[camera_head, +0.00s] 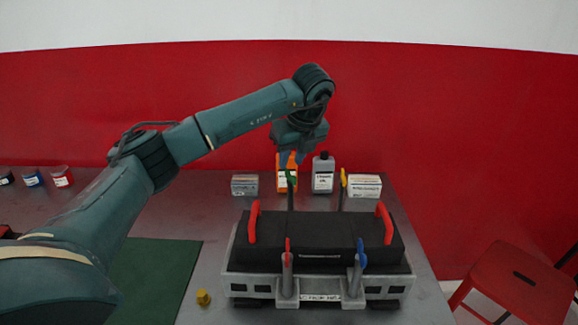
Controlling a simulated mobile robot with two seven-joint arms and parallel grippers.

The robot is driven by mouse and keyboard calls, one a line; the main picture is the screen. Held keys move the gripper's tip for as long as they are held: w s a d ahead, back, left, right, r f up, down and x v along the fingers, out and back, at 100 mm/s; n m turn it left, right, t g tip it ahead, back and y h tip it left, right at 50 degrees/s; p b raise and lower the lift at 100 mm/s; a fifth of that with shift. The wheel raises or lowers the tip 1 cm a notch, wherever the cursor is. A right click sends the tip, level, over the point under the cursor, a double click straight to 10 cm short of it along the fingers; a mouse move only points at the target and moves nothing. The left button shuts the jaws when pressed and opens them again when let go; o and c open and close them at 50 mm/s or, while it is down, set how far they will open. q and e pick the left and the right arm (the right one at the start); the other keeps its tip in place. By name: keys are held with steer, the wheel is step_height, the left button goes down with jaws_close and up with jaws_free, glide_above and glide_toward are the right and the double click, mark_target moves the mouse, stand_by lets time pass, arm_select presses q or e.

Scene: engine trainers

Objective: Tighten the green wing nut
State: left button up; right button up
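The green wing nut (291,178) sits on top of a dark upright post at the back of the black engine block (306,240). My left gripper (291,158) points down just above the green wing nut. Its fingers look apart, with orange from the bottle behind showing between them, and it holds nothing I can see. Whether a finger touches the nut I cannot tell. A yellow wing nut (342,177) tops another post to the right. A red wing nut (287,246) and a blue wing nut (361,250) stand at the front. My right gripper is not in view.
The block has two red handles (253,222) and a grey base (320,296). An orange bottle (282,181), a grey bottle (323,174) and boxes (364,186) stand behind. A yellow piece (203,297) lies near a green mat (152,275). A red stool (515,283) is at right.

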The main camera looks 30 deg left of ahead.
mark_target(288, 171)
arm_select(q)
steer(key=shift+x, duration=2)
steer(key=shift+c, duration=0.4)
jaws_close()
